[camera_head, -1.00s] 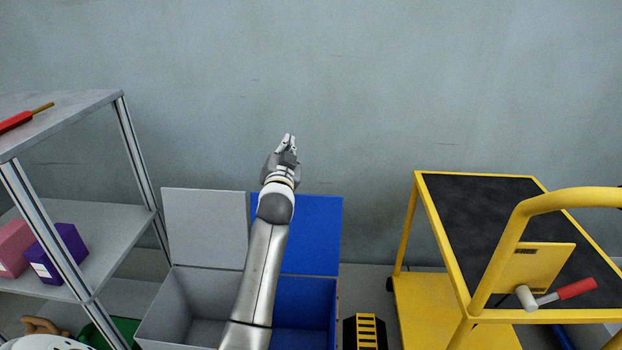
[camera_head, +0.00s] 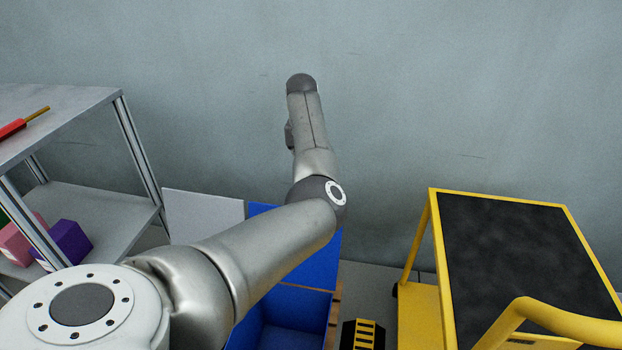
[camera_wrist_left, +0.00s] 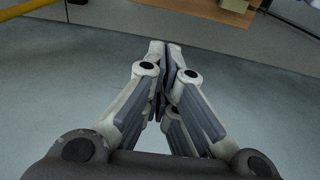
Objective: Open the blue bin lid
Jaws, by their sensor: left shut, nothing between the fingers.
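My left arm crosses in front and hides the middle of the lid and part of the bin. My left gripper (camera_wrist_left: 165,48) is shut and empty in the left wrist view, its fingers together. In the head view its fingers are hidden by the raised arm, which reaches up before the wall. My right gripper is in neither view.
A grey lid (camera_head: 203,214) stands left of the blue one. Metal shelves (camera_head: 100,212) with a purple box (camera_head: 70,240) are at left. A yellow cart (camera_head: 434,240) with a black top is at right. A black-and-yellow object (camera_head: 362,334) sits beside the bin.

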